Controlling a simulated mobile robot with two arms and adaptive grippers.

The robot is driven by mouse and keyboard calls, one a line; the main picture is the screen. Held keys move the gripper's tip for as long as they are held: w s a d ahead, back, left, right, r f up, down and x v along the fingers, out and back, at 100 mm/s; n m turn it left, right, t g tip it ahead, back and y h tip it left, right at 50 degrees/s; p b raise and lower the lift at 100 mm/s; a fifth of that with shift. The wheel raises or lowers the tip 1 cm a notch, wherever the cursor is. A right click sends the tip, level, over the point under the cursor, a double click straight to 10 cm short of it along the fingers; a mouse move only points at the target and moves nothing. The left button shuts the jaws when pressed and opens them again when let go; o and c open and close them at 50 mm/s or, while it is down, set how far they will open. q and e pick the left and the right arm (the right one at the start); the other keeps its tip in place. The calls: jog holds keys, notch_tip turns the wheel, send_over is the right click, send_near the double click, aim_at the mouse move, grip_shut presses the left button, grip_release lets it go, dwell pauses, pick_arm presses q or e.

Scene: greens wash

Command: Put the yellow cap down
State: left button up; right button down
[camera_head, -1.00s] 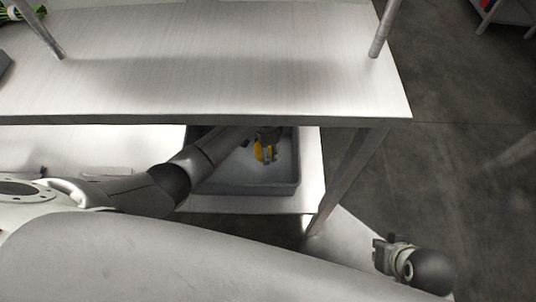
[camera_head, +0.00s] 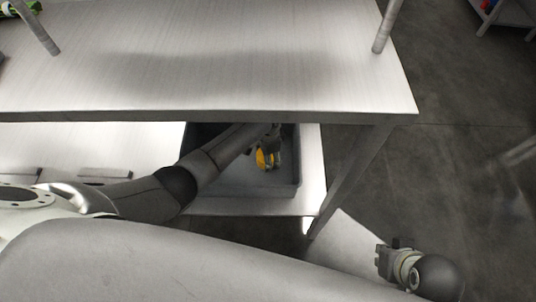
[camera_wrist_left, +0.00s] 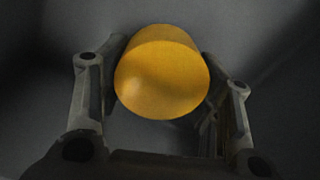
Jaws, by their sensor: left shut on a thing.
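The yellow cap (camera_head: 264,159) is in my left gripper (camera_head: 269,160), inside the grey bin (camera_head: 243,191) on the lower shelf. In the left wrist view the cap (camera_wrist_left: 162,72) is round and sits between the two fingers of my left gripper (camera_wrist_left: 160,85), which is shut on it. Dark grey bin surface lies behind it. I cannot tell whether the cap touches the bin floor. My right gripper (camera_head: 388,262) is at the lower right, away from the bin; its fingers are too small to judge.
The steel tabletop (camera_head: 200,70) overhangs the lower shelf (camera_head: 90,145) and hides the back of the bin. A table leg (camera_head: 350,175) stands right of the bin. Flat bars lie on the shelf at left. Open floor (camera_head: 460,130) is to the right.

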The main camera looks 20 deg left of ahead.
pick_arm(q)
jog(key=shift+f, duration=0.2)
jog(key=o, duration=1.1)
jog(key=shift+r, duration=0.1)
notch_tip(320, 180, up, 5)
jog(key=shift+r+p, duration=0.1)
jog(key=shift+p, duration=1.05)
jog(key=shift+r+p, duration=1.3)
jog(key=shift+r, duration=2.6)
pick_arm(e)
jog(key=s+x, duration=0.1)
jog(key=x, duration=0.7)
jog(key=shift+a+f+g, duration=0.2)
jog(key=shift+f+g, duration=0.1)
jog(key=shift+f, duration=0.1)
